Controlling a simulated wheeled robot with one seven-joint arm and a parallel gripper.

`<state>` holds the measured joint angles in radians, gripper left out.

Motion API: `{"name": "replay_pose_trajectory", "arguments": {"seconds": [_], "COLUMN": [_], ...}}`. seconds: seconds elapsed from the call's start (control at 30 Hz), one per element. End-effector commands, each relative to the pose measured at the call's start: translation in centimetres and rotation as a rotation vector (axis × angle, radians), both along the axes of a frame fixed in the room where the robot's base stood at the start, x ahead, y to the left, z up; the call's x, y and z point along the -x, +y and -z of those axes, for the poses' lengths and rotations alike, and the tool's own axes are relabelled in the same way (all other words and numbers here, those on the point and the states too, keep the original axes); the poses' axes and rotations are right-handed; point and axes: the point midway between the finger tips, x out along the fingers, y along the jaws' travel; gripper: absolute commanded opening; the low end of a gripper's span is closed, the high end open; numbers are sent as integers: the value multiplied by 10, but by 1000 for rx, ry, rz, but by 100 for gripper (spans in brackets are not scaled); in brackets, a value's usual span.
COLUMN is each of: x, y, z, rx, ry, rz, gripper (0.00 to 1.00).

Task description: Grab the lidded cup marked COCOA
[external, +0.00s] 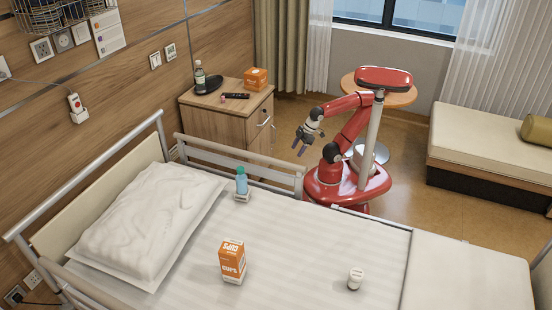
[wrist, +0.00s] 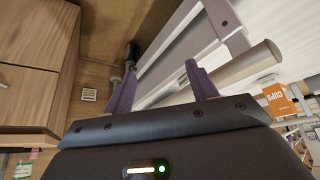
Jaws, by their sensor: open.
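A small white cup-like item with a dark band (external: 356,279) stands upright on the bed, right of centre in the external view. It may be the lidded cup, but I cannot read COCOA on it or on anything else. My gripper (external: 299,148) is open and empty beyond the far bed rail, well away from that item. In the wrist view my gripper's two fingers (wrist: 160,82) are spread with nothing between them, pointing toward the bed rail. The white item cannot be made out in the wrist view.
An orange CUPS box (external: 232,261) stands on the bed; it also shows in the wrist view (wrist: 279,103). A blue bottle (external: 241,181) stands near the bed rail (external: 245,163). The bedside cabinet (external: 228,118) holds another orange box (external: 256,78) and a bottle (external: 200,76).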

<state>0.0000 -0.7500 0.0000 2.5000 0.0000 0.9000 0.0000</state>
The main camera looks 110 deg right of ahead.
Motion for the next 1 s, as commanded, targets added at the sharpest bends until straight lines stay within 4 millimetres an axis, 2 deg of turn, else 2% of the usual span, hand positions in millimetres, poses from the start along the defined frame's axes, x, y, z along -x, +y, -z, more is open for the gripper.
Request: {"name": "replay_pose_trajectory", "arguments": {"seconds": [0.03, 0.13, 0.43, 0.57, 0.67, 0.77, 0.87, 0.97, 1.0], "x": [0, 0, -3, -26, -63, -106, -144, -174, -184], "y": [0, 0, 2, 15, 41, 83, 135, 198, 226], "z": [0, 0, -2, -18, -38, -57, -68, -72, -72], "rx": [0, 0, -2, -10, -23, -32, -39, -42, -43], "ry": [0, 0, 0, 4, 6, 9, 9, 9, 9], "rz": [0, 0, -5, -47, -106, -177, -242, -309, -336], "gripper": [65, 77, 77, 77, 77, 77, 77, 77, 77]}}
